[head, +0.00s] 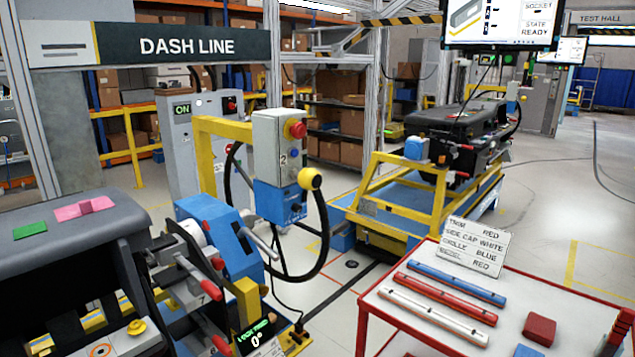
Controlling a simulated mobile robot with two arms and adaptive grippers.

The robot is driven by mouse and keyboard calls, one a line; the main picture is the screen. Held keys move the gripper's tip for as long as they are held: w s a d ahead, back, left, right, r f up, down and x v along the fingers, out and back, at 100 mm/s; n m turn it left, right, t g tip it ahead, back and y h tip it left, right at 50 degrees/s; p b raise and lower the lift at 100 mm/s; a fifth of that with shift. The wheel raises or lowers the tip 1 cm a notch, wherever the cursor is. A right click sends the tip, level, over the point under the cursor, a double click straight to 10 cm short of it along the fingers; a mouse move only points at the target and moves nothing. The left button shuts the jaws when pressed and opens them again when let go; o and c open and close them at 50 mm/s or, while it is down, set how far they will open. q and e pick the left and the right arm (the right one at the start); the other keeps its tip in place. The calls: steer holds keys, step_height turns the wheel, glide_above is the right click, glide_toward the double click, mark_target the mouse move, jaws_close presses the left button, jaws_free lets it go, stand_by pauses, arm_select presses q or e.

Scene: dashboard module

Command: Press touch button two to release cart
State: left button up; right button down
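A grey control box (273,143) marked "2" hangs on a yellow post in the middle of the head view. A red mushroom button (296,129) sits on its upper front. A yellow-rimmed round button (310,179) sticks out at its lower right. I cannot tell for sure which one is touch button two. A blue box (279,203) is fixed below. A blue cart with a yellow frame (408,203) stands behind to the right and carries a dark dashboard module (462,122). Neither of my grippers shows.
A dark dashboard (70,238) on a fixture with red-handled clamps fills the left front. A red-framed table (594,300) with coloured bars and a label card (473,246) stands at the right front. A black cable loops beside the post. Open floor lies at the far right.

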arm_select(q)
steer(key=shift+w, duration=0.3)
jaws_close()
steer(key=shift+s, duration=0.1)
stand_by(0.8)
